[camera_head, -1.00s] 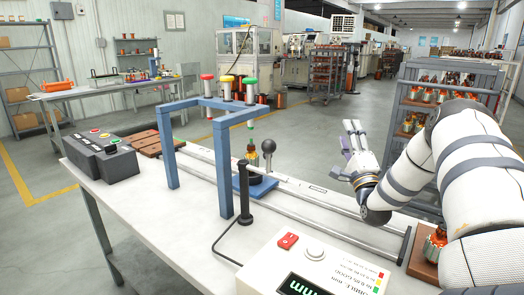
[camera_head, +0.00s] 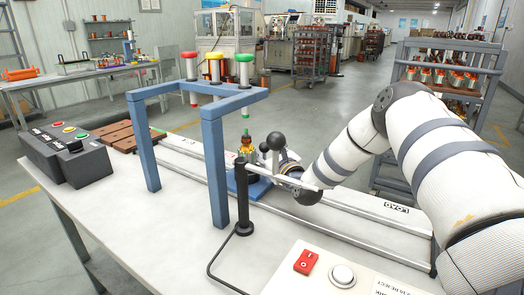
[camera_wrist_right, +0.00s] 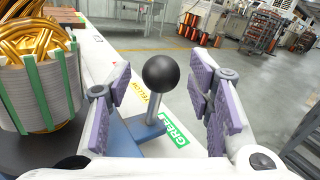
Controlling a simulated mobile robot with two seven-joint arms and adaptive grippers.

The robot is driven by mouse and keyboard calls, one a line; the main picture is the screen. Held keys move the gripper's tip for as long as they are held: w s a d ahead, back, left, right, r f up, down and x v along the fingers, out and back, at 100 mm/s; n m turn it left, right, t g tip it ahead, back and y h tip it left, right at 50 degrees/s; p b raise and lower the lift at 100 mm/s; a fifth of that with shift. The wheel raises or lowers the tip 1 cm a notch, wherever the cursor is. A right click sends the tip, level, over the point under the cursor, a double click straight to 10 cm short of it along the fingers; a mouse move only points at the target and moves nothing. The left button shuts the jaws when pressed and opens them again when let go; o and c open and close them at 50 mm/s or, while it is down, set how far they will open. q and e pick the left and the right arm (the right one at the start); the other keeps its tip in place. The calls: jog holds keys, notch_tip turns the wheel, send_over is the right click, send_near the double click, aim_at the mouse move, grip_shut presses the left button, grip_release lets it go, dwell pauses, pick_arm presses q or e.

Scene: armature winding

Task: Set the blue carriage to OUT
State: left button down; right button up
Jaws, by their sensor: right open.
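The blue carriage (camera_head: 236,186) sits on the rails near the blue frame, partly hidden by a frame post and a black post. A handle with a black ball knob (camera_head: 278,141) rises from it. An armature (camera_head: 246,151) with copper windings stands on it. My right gripper (camera_head: 268,163) is at the handle. In the right wrist view the open gripper (camera_wrist_right: 163,100) has purple-padded fingers on either side of the ball knob (camera_wrist_right: 167,73), with visible gaps. The armature (camera_wrist_right: 40,75) is close beside the left finger there. My left gripper is out of view.
The blue frame (camera_head: 184,92) with red, yellow and green spools stands over the rails. A LOAD label (camera_head: 396,207) is toward their right end. GREEN (camera_wrist_right: 173,131) and YELLOW labels lie by the handle. A black post (camera_head: 243,195) and control box (camera_head: 66,153) stand on the table.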

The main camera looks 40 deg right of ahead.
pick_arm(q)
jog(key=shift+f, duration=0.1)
pick_arm(e)
jog(key=shift+w+d+r, duration=0.1)
jog(key=shift+w+d, duration=0.05)
jog(key=shift+w, duration=0.35)
grip_shut()
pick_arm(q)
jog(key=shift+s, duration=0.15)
